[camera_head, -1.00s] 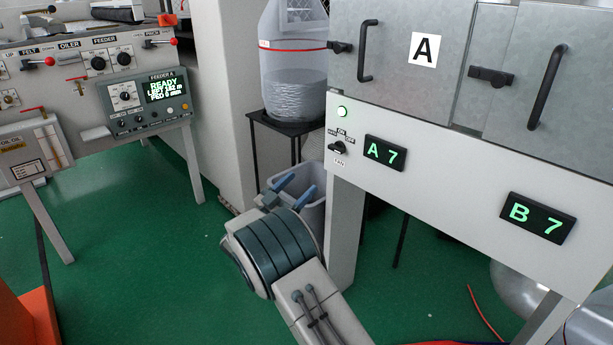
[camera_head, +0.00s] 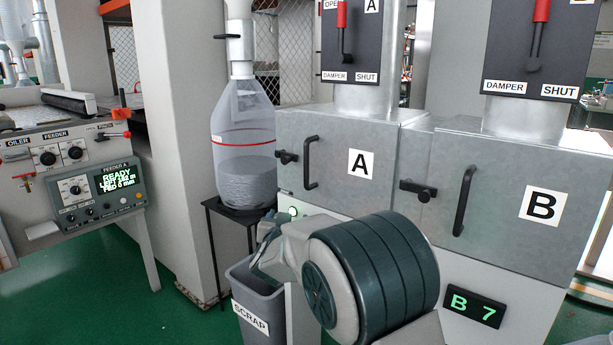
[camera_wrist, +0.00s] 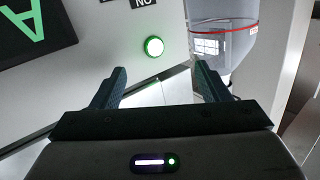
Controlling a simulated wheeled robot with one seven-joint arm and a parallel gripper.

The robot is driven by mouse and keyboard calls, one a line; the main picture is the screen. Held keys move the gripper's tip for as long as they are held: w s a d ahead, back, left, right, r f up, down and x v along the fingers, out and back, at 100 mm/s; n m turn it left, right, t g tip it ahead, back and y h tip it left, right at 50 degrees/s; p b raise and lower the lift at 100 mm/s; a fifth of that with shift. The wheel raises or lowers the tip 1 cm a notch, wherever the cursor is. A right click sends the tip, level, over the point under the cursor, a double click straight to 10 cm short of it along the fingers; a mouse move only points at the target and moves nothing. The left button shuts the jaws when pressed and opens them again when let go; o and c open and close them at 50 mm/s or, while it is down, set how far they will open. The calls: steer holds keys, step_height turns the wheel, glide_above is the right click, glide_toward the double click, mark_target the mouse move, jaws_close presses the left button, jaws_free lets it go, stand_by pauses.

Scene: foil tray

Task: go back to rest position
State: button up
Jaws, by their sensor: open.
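My gripper shows in the wrist view (camera_wrist: 157,88) with its two dark fingers spread apart and nothing between them. It faces the pale front panel of the cabinet, near a lit green round lamp (camera_wrist: 153,46). In the head view my raised arm covers part of the cabinet front below door A, and the fingertips cannot be made out clearly there. The arm stands in front of the cabinet, above and beside the grey scrap bin (camera_head: 258,292).
Metal doors A (camera_head: 335,190) and B (camera_head: 505,225) are shut, with a B 7 display (camera_head: 474,307) below. A clear plastic container (camera_head: 242,150) stands on a black stand. The feeder panel (camera_head: 95,195) is at left. Green floor is open between.

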steer(key=s+d+r+n+g+y+p, duration=0.2)
steer(key=s+d+r+g+y+p, duration=0.1)
steer(key=s+d+r+p, duration=0.3)
steer(key=s+d+r+g+p, duration=0.1)
steer(key=s+d+g+p, duration=0.2)
steer(key=s, duration=0.8)
steer(key=s+d+r+g+h+p, duration=0.1)
steer(key=s+d+g+p, duration=0.3)
steer(key=s, duration=0.8)
steer(key=s+d+r+g+p, duration=0.1)
steer(key=s+d+g+p, duration=0.2)
steer(key=s+d, duration=0.4)
steer(key=s+g, duration=0.1)
steer(key=s, duration=0.3)
steer(key=shift+s+d+r+h, duration=0.15)
steer(key=shift+s+r+h, duration=0.15)
steer(key=shift+r, duration=0.1)
